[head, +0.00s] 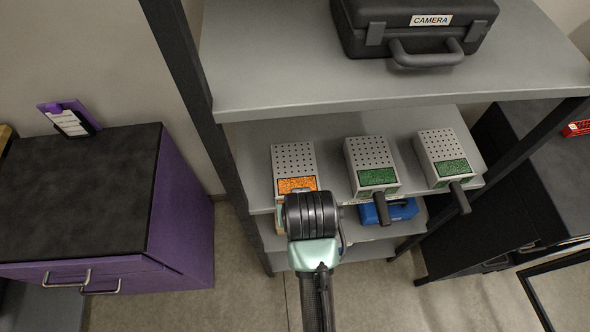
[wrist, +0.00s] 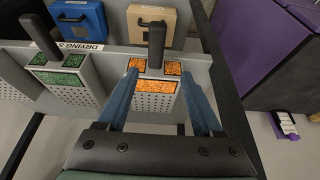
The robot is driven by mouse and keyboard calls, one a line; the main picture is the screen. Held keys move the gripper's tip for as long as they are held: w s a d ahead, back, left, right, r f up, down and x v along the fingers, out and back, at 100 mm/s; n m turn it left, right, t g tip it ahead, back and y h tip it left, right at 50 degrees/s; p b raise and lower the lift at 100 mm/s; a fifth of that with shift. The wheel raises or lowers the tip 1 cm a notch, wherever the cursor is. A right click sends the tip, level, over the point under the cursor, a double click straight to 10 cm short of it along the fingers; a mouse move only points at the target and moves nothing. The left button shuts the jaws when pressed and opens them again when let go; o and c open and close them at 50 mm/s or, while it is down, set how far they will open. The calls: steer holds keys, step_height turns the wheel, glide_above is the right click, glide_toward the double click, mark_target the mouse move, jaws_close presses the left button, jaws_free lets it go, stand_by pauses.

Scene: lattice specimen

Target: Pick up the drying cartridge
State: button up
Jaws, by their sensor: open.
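Three grey perforated drying cartridges lie on the middle shelf. The left one in the head view has an orange window (head: 297,185); the other two, the middle cartridge (head: 371,165) and the right cartridge (head: 443,156), have green windows. In the wrist view the orange cartridge (wrist: 145,101) shows ahead, its dark handle (wrist: 156,45) standing toward me. My gripper (wrist: 161,74) is open and empty, with blue fingers to either side of the orange cartridge in the picture. Contact cannot be told. In the head view my wrist hides that cartridge's handle.
A black camera case (head: 415,28) sits on the upper shelf (head: 270,75). A blue case (head: 388,212) and a tan box (wrist: 149,24) are on the shelf below. A dark upright (head: 190,65) stands left of the cartridges, with a purple cabinet (head: 180,205) beyond.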

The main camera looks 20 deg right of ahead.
steer(key=x, duration=0.3)
steer(key=shift+d+p+x, duration=0.2)
steer(key=shift+p+x, duration=0.25)
steer(key=shift+x, duration=0.85)
steer(key=shift+d+p+x, duration=0.2)
steer(key=shift+p+x, duration=0.25)
steer(key=shift+x, duration=0.9)
jaws_close()
steer(key=shift+r, duration=0.1)
